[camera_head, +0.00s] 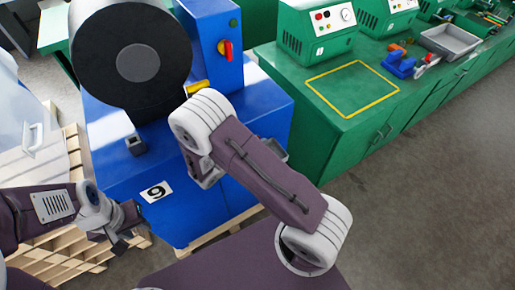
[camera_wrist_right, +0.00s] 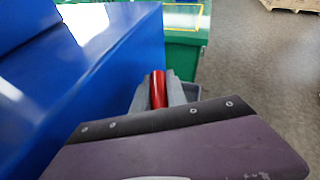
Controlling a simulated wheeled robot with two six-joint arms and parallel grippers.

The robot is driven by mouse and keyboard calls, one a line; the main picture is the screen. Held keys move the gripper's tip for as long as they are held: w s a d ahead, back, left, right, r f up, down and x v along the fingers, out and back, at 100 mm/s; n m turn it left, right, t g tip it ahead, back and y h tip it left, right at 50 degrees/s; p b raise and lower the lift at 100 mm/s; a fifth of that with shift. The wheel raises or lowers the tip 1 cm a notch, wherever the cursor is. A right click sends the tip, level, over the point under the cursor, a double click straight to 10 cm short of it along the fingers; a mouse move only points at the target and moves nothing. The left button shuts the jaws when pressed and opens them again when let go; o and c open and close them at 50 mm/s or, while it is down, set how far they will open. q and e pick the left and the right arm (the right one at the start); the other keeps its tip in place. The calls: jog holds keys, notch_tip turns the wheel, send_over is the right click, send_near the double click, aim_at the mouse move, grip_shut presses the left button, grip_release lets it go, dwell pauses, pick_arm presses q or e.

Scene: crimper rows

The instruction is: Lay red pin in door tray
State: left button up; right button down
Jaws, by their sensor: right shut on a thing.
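The red pin (camera_wrist_right: 158,90) is upright in the right wrist view, between the grey fingers of my right gripper (camera_wrist_right: 159,97). The gripper is shut on it. In the head view my right gripper (camera_head: 205,175) is mostly hidden behind its own arm, in front of the blue machine, and the pin is not visible there. A grey tray (camera_wrist_right: 192,91), perhaps the door tray, shows partly behind the right finger; its inside is hidden. A grey edge (camera_head: 276,148) beside the blue machine in the head view may be the same tray. My left gripper (camera_head: 122,240) hangs low at left, its jaw gap unclear.
The blue machine (camera_head: 265,110) with a black drum (camera_head: 90,50) stands close to my right arm. A wooden pallet (camera_head: 75,255) lies at lower left. A green bench (camera_head: 330,130) holds a grey tray (camera_head: 450,40) and tools. Grey floor (camera_head: 430,200) at right is clear.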

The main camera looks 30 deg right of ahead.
jog(key=shift+w+f, duration=0.15)
jog(key=shift+f, duration=1.95)
jog(key=shift+f, duration=0.2)
jog(key=c, duration=1.3)
grip_release()
jog(key=shift+r, duration=0.1)
